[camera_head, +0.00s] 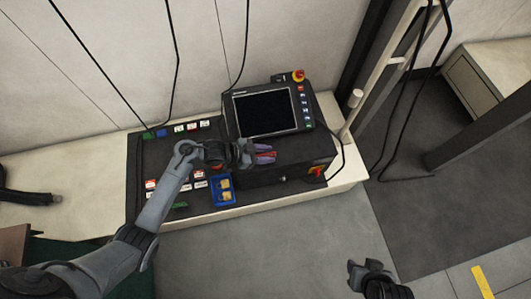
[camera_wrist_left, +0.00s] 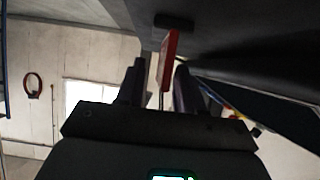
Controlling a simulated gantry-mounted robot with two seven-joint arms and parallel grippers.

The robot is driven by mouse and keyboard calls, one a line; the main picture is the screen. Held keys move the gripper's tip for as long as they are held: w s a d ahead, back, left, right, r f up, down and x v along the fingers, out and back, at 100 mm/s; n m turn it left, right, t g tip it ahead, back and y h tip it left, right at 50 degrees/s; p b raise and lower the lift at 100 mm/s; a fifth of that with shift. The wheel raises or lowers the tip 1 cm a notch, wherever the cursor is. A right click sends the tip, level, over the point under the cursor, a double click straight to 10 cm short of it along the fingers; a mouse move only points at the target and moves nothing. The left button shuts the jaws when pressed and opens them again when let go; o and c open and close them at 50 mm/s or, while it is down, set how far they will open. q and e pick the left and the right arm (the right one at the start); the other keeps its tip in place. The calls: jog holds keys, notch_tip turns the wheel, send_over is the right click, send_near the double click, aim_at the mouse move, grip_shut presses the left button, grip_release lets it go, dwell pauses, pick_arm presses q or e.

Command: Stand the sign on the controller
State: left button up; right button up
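The controller, a dark unit with a black screen (camera_head: 264,112) and a red and yellow emergency stop, leans at the back of the bench. My left gripper (camera_head: 267,154) is just in front of it, low over the black surface. In the left wrist view a thin red panel with a dark foot, seemingly the sign (camera_wrist_left: 170,58), shows between the fingers of my left gripper (camera_wrist_left: 160,72). The panel is near one finger, with a gap to the other, so the gripper looks open around it. My right gripper (camera_head: 367,270) is at the lower right, apart from the bench; its opening is unclear.
Several small coloured blocks lie on the black mat (camera_head: 137,170). A pale post (camera_head: 357,98) rises at the bench's right end. Cables hang along the wall. The floor at the lower right is mostly clear.

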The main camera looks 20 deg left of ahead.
pick_arm(q)
jog(key=shift+r, duration=0.1)
jog(key=shift+s+a+r+p, duration=0.2)
jog(key=shift+a+r+p, duration=0.15)
jog(key=shift+r, duration=0.05)
jog(key=p+v, duration=0.4)
jog(key=v, duration=0.7)
jog(key=s+d+r+n+g+y, duration=0.1)
jog(key=s+r+n+y, duration=0.2)
jog(key=s, duration=0.6)
jog(key=s+d+r+n+g+y, duration=0.1)
jog(key=s+r+n+y, duration=0.3)
jog(key=s, duration=0.6)
jog(key=n+g+y, duration=0.1)
jog(key=n+y, duration=0.1)
jog(key=shift+y, duration=0.4)
jog(key=shift+w+f, duration=0.1)
